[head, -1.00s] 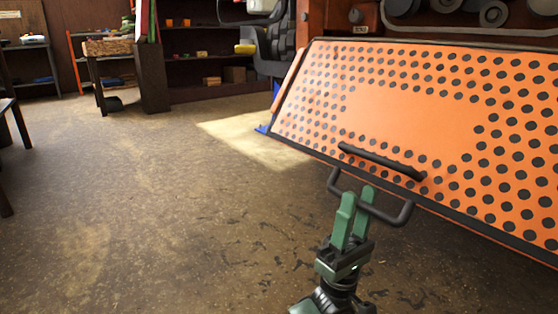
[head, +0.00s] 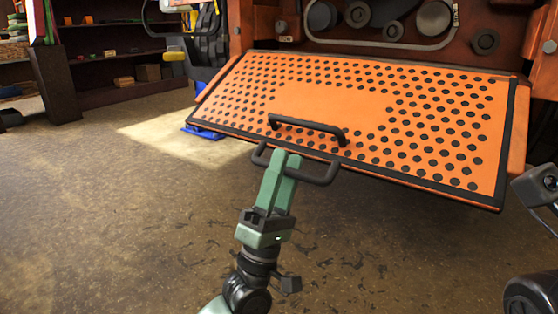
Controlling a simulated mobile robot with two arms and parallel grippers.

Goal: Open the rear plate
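The rear plate (head: 335,100) is an orange panel with black dots and a dark border. It stands sloped, its far edge by the machine and its near edge lower and toward me, with the machine's inside showing above it. A black bar handle (head: 320,128) sits on its face. A second black loop handle (head: 318,181) sticks out at its near lower edge. My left gripper (head: 283,163), with green fingers, is at this lower handle, the fingers on either side of its bar and seemingly shut on it. The fingers partly hide the bar. My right gripper does not show.
The orange machine's body with dark pulleys (head: 485,41) stands behind the plate. The floor (head: 110,220) at left and in front is clear. Parts of my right arm show at the right edge.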

